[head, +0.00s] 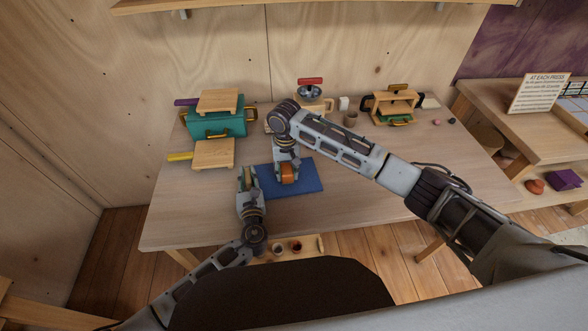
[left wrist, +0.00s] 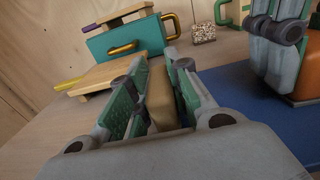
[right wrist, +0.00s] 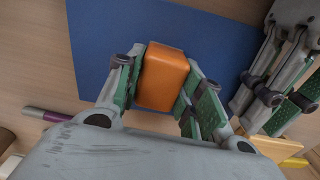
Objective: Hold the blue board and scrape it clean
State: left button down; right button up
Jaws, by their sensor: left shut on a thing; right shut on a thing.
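The blue board (head: 308,176) lies flat near the middle of the table; it also shows in the right wrist view (right wrist: 95,55) and at the right of the left wrist view (left wrist: 265,105). My right gripper (head: 287,178) is over the board, shut on an orange block-like scraper (right wrist: 163,77). Whether the scraper touches the board I cannot tell. My left gripper (head: 247,180) is at the board's left edge, shut on a tan wooden piece (left wrist: 160,98). Whether that piece is joined to the board is hidden by the fingers. No clear marks show on the visible board.
A teal box (head: 203,126) with yellow handles and wooden blocks stands at the back left. A red-handled press (head: 310,88), a cup (head: 351,119) and a wooden stand (head: 392,105) line the back. The table's right side is clear.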

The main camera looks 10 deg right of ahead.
jog(key=shift+s+a, duration=0.1)
jog(key=shift+a, duration=0.35)
jog(key=shift+w+a, duration=0.15)
jog(key=shift+w, duration=0.3)
jog(key=shift+w+d+f, duration=0.1)
jog(key=shift+d, duration=0.15)
jog(key=shift+w+d, duration=0.15)
jog(key=shift+d, duration=1.85)
jog(key=shift+w+d, duration=0.1)
jog(key=shift+d, duration=1.85)
jog(key=shift+s+a, duration=0.15)
jog(key=shift+a, duration=1.9)
jog(key=shift+s+a, duration=0.15)
jog(key=shift+a, duration=1.9)
jog(key=shift+a+r, duration=0.1)
jog(key=shift+r, duration=4.1)
